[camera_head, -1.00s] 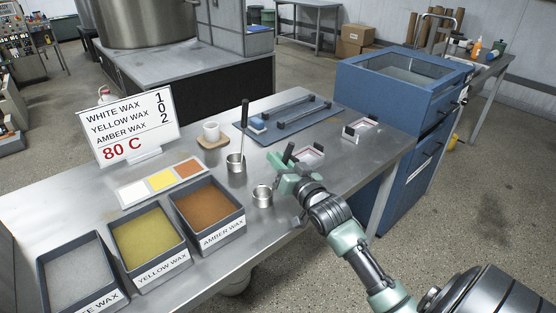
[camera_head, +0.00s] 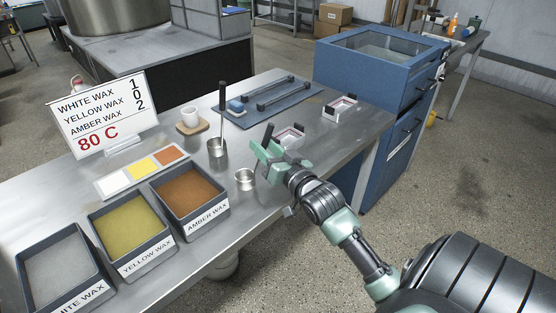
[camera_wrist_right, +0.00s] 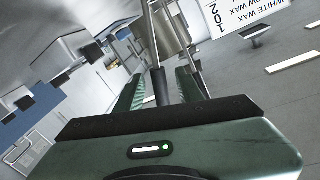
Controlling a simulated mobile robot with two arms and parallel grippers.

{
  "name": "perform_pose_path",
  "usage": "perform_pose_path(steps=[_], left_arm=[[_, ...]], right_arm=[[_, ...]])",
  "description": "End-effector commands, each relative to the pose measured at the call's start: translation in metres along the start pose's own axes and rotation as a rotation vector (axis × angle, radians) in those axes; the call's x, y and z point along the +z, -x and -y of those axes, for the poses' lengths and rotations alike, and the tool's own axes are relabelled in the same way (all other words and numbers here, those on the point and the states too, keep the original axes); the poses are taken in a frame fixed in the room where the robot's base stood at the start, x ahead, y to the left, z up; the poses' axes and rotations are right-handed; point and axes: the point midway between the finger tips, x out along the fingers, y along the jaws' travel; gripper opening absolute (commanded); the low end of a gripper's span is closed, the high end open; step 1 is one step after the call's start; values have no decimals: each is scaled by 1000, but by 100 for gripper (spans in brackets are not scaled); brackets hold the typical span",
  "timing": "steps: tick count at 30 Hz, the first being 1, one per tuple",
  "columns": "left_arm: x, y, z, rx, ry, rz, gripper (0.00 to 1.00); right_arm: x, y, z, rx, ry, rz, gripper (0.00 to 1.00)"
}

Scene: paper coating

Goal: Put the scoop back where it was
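The scoop (camera_head: 267,134) shows its dark handle tilted at my right gripper (camera_head: 266,152). In the right wrist view a dark handle (camera_wrist_right: 158,85) stands between the two green fingers (camera_wrist_right: 158,90), with gaps beside it, so the right gripper looks open around it. A thin metal rod runs from that handle up beside a metal cup (camera_wrist_right: 172,32). In the head view a small metal cup (camera_head: 245,180) sits on the table just left of my right gripper. Whether the handle joins this cup is hidden by the gripper. My left gripper is out of view.
Another metal cup (camera_head: 217,147) with a tall dark handle stands behind. Wax bins (camera_head: 190,196) and a wax sign (camera_head: 104,113) are at left. A blue cabinet (camera_head: 375,75) adjoins the table.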

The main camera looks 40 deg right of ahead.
Motion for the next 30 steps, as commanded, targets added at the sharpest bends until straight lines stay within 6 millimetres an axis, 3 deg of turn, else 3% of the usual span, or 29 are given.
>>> perform_pose_path(steps=[6, 12, 30], left_arm=[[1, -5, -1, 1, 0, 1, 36], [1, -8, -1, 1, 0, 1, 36], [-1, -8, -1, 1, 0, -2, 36]], right_arm=[[3, 50, -1, 2, -1, 4, 37], [1, 77, -1, 1, -1, 2, 37], [2, 84, -1, 2, 0, 4, 37]])
